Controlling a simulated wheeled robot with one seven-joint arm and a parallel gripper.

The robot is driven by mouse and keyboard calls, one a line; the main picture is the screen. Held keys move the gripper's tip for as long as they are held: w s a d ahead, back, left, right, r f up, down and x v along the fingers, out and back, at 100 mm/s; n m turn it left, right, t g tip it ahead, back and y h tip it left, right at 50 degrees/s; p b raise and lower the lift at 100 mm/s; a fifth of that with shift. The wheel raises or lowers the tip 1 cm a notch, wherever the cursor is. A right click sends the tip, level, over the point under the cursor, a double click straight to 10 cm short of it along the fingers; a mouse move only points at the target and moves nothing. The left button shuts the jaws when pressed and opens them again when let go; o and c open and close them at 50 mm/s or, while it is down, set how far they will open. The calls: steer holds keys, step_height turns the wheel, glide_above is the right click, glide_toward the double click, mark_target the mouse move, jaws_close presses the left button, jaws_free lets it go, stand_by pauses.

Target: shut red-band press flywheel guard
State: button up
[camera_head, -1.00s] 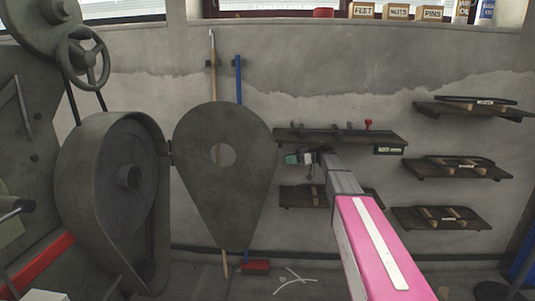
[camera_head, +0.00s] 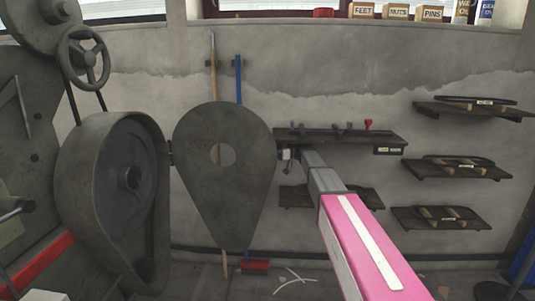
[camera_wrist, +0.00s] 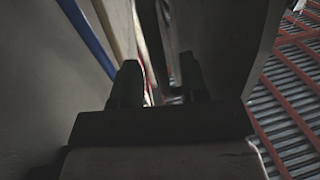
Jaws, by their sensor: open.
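The flywheel guard (camera_head: 222,195) is a grey teardrop plate with a round hole. It stands swung open, hinged at its left edge to the press housing (camera_head: 85,200). The flywheel (camera_head: 125,180) shows uncovered inside the housing. The red band (camera_head: 38,268) crosses the press at lower left. My arm reaches to the guard's right edge in the head view, where the guard hides my gripper. In the wrist view my gripper (camera_wrist: 158,88) is open, with a dark panel, apparently the guard (camera_wrist: 228,40), at its right finger. I cannot tell whether they touch.
A blue-handled broom (camera_head: 239,80) and a wooden pole (camera_head: 213,70) stand against the wall behind the guard. The blue handle also shows in the wrist view (camera_wrist: 88,38). A wall shelf (camera_head: 340,138) is close to my arm. More shelves (camera_head: 458,170) hang at right.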

steer(key=shift+a, duration=0.25)
